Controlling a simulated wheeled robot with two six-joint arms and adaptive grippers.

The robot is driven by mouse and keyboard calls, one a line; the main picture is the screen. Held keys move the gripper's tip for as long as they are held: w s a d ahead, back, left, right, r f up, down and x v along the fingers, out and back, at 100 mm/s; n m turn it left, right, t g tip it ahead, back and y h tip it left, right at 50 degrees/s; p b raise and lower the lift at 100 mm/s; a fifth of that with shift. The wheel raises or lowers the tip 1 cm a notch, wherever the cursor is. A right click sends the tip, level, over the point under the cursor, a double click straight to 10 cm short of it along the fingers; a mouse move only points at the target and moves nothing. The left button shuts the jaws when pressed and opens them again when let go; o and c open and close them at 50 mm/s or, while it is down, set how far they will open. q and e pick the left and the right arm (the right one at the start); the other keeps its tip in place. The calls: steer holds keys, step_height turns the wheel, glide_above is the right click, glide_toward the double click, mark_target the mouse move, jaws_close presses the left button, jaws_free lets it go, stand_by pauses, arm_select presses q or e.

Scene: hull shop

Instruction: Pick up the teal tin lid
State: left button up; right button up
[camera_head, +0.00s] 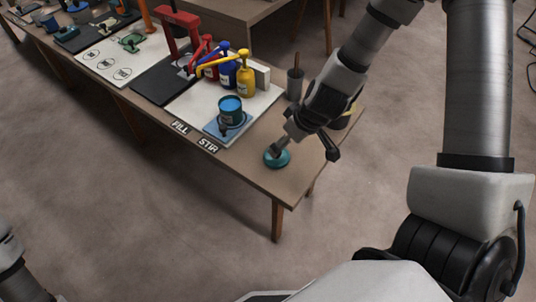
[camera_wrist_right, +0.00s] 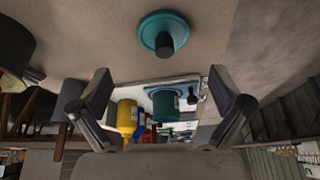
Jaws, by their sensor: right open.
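The teal tin lid (camera_head: 277,158) lies on the bench near its front corner, a round disc with a dark knob on top. It also shows at the top of the right wrist view (camera_wrist_right: 150,24), outside the space between the fingers. My right gripper (camera_head: 304,150) is open, and its two fingers (camera_wrist_right: 160,76) are spread wide with nothing between them. In the head view one finger overlaps the lid's far edge; I cannot tell whether they touch. Only part of my left arm shows at the lower left, and its gripper is out of view.
A teal tin (camera_head: 231,108) stands on a blue pad (camera_head: 213,127) beside the FILL and STIR labels. Yellow (camera_head: 246,82), blue and red pump bottles stand behind it. A grey cup (camera_head: 294,85) is near the right arm. The bench top in front of the labels is bare.

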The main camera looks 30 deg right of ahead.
steer(key=b+x, duration=0.6)
steer(key=shift+a+f, duration=0.3)
steer(key=shift+f, duration=0.05)
steer(key=shift+w+f+b, duration=0.3)
steer(key=shift+w+a, duration=0.1)
steer(key=shift+r, duration=0.1)
steer(key=shift+c, duration=0.4)
steer(key=c, duration=0.9)
steer(key=shift+s, duration=0.2)
steer(key=shift+c, duration=1.1)
